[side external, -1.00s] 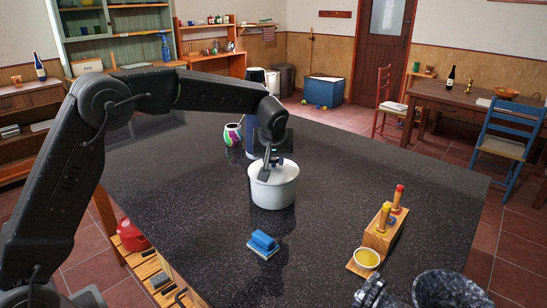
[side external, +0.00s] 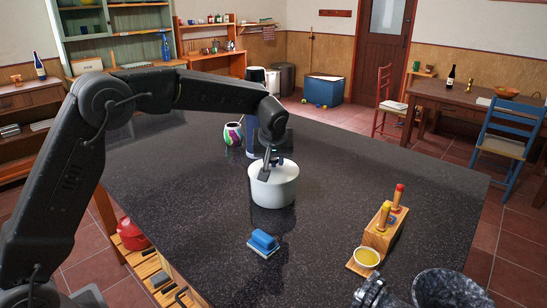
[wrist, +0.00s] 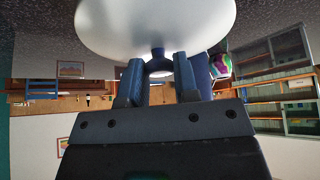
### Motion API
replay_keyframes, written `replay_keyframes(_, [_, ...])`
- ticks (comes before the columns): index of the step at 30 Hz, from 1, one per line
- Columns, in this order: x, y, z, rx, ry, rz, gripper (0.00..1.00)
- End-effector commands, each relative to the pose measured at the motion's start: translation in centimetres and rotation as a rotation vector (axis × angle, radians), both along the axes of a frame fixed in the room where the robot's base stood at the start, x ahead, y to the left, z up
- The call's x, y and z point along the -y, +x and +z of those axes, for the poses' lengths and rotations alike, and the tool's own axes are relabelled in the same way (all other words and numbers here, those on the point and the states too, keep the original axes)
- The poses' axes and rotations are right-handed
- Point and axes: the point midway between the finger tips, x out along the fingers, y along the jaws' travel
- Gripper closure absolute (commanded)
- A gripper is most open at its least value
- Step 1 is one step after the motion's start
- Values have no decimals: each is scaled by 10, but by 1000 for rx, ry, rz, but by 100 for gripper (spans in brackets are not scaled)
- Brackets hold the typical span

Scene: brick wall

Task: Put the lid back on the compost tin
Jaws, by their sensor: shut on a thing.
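The compost tin (side external: 273,192) is a white round tin standing upright on the dark speckled worktop. Its white lid (side external: 287,170) is at the tin's top, level as far as I can see; the lid also fills the top of the wrist view (wrist: 155,25). My gripper (side external: 269,170) is directly above the middle of the tin, pointing down. In the wrist view my gripper (wrist: 158,70) is shut on the lid's dark blue knob (wrist: 158,53). I cannot tell whether the lid rests fully on the rim.
A striped vase (side external: 233,134) stands behind the tin to the left. A wooden peg stand (side external: 380,238), a yellow-filled cup (side external: 367,257) and a dark speckled vessel (side external: 450,290) are at the right.

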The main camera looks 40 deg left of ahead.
Motion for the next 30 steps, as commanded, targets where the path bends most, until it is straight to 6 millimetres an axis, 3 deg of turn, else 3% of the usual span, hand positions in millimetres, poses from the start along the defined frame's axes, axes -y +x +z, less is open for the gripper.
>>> replay_keyframes(10, [0, 0, 0, 0, 0, 0, 96])
replay_keyframes(11, [0, 0, 0, 0, 0, 0, 69])
replay_keyframes(12, [0, 0, 0, 0, 0, 0, 65])
replay_keyframes(19, [0, 0, 0, 0, 0, 0, 43])
replay_keyframes(24, [0, 0, 0, 0, 0, 0, 42])
replay_keyframes(30, [0, 0, 0, 0, 0, 0, 23])
